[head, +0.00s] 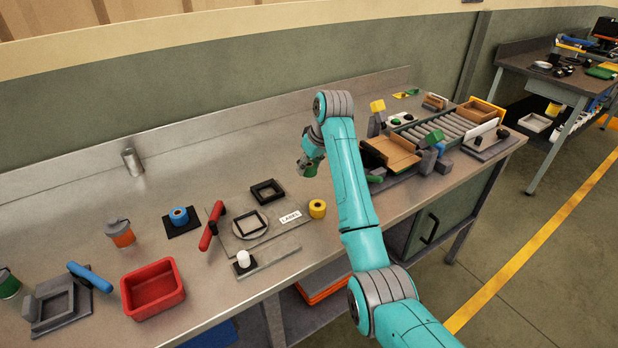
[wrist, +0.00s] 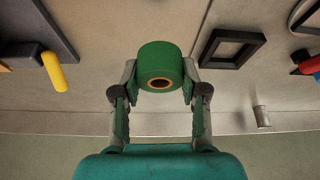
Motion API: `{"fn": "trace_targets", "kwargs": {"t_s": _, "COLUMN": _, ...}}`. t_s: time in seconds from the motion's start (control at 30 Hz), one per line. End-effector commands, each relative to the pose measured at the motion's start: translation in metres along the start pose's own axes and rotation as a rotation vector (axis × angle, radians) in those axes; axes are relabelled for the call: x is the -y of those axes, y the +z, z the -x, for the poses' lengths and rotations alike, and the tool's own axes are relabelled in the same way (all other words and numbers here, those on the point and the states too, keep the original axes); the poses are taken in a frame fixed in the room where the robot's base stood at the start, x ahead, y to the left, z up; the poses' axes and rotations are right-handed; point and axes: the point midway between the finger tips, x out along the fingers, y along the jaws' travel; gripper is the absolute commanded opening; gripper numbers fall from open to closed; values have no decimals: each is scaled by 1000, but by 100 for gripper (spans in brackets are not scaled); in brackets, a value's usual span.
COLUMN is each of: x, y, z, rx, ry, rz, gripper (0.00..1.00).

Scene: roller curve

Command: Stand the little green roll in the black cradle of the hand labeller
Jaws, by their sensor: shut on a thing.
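My gripper (head: 309,168) is shut on the little green roll (head: 311,171) and holds it over the bench, behind and right of the black square frame (head: 267,190). In the wrist view, the fingers (wrist: 160,88) grip the green roll (wrist: 160,60) from both sides, with its brown-rimmed bore facing the camera. The black frame, which looks like the cradle, is open and empty; it also shows in the wrist view (wrist: 232,48), apart from the roll. A second black frame (head: 238,226) lies on a round disc beside a red handle (head: 211,227) and a LABEL plate.
A yellow roll (head: 317,208) stands right of the label plate. A white cylinder (head: 244,259) and a blue roll (head: 180,216) stand on black pads. A red bin (head: 152,290) is at the front left. A roller conveyor (head: 433,128) and boxes crowd the right. The rear bench is mostly clear.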

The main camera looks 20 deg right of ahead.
Motion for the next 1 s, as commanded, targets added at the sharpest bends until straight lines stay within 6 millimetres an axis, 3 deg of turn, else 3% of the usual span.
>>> {"fn": "trace_targets", "kwargs": {"t_s": 0.13, "x": 0, "y": -9, "z": 21, "rx": -2, "ry": 1, "rz": 0, "gripper": 11}}
{"fn": "trace_targets", "kwargs": {"t_s": 0.27, "x": 13, "y": -18, "z": 24, "rx": 1, "ry": -2, "rz": 2, "gripper": 11}}
{"fn": "trace_targets", "kwargs": {"t_s": 0.63, "x": 96, "y": -56, "z": -5, "rx": 1, "ry": -1, "rz": 2, "gripper": 11}}
{"fn": "trace_targets", "kwargs": {"t_s": 0.8, "x": 109, "y": -61, "z": -11, "rx": 0, "ry": 0, "rz": -1, "gripper": 11}}
{"fn": "trace_targets", "kwargs": {"t_s": 1.0, "x": 109, "y": -57, "z": -18, "rx": 1, "ry": 0, "rz": -1, "gripper": 11}}
